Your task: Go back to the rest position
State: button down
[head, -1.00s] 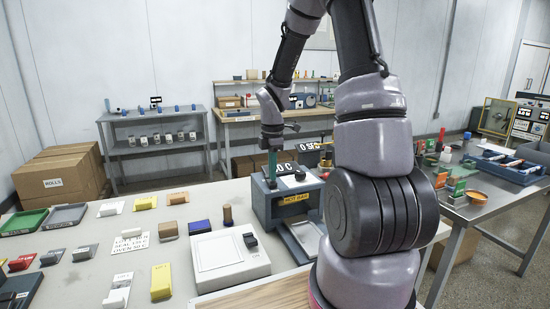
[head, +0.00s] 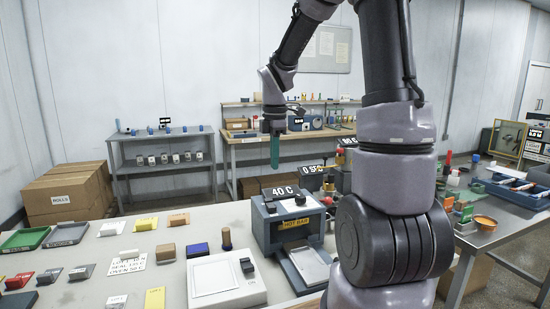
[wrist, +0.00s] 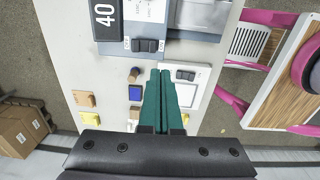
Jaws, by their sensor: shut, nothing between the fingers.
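My gripper touches nothing that I can see. My arm covers part of the right side of the head view.
Below are a white scale-like device (head: 222,290), a dark blue block (head: 197,250) and a brown cylinder (head: 226,238). Trays (head: 65,235) and several small blocks lie at left. A shelf (head: 160,140) and a bench (head: 275,135) stand behind. The air around my gripper is clear.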

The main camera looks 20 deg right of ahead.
jog(key=shift+s+r, duration=0.1)
jog(key=shift+r, duration=0.3)
jog(key=s+r+m+t+y, duration=0.1)
jog(key=s+r+m+t, duration=0.2)
jog(key=s+r+m, duration=0.3)
jog(key=s+a+r+m+t+y, duration=0.1)
jog(key=s+r+m+t, duration=0.3)
jog(key=s+r+m, duration=0.3)
jog(key=s+m, duration=0.5)
jog(key=m, duration=0.4)
jog(key=shift+a+r, duration=0.25)
jog(key=shift+a, duration=0.05)
